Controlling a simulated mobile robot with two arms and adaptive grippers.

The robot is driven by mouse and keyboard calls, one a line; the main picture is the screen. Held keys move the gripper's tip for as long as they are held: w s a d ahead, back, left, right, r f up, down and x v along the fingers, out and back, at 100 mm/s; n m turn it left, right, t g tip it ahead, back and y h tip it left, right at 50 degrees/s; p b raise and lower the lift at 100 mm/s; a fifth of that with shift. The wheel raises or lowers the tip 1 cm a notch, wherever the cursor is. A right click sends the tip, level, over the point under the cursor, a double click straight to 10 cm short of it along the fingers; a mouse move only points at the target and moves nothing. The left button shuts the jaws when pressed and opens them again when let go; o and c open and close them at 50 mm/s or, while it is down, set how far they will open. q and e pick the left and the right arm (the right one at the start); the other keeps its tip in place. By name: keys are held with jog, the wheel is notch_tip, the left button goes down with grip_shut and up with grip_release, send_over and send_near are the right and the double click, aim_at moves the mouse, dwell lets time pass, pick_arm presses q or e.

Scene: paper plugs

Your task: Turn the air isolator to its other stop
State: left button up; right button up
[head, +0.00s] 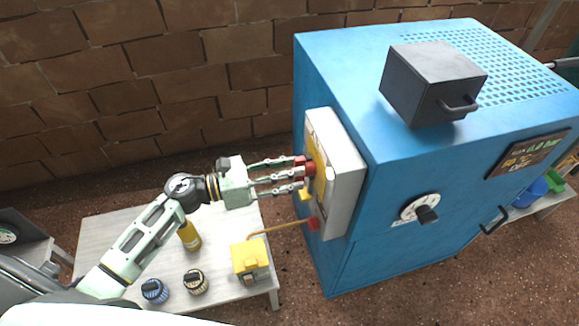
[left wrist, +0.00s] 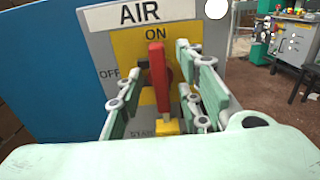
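The air isolator (head: 341,185) is a grey box with a yellow plate on the blue cabinet's side. OFF is printed to the left, under an AIR sign (left wrist: 140,13). My left gripper (head: 303,172) is at the plate with its fingers spread on both sides of the handle. It looks open, with narrow gaps beside the handle; contact is unclear. A yellow block (left wrist: 167,126) shows low between the fingers and partly hides the lower lettering. My right gripper is not in view.
The blue cabinet (head: 335,265) fills the right, with a dark box (head: 430,85) on top and a black knob (head: 427,214) in front. A low table (head: 225,265) holds a yellow padlock-like block (head: 250,260), a yellow bottle (head: 189,237) and two dark-topped jars (head: 195,282).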

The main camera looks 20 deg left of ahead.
pick_arm(q)
jog(key=shift+w+d, duration=0.1)
jog(key=shift+d, duration=0.05)
jog(key=shift+c, duration=0.5)
grip_shut()
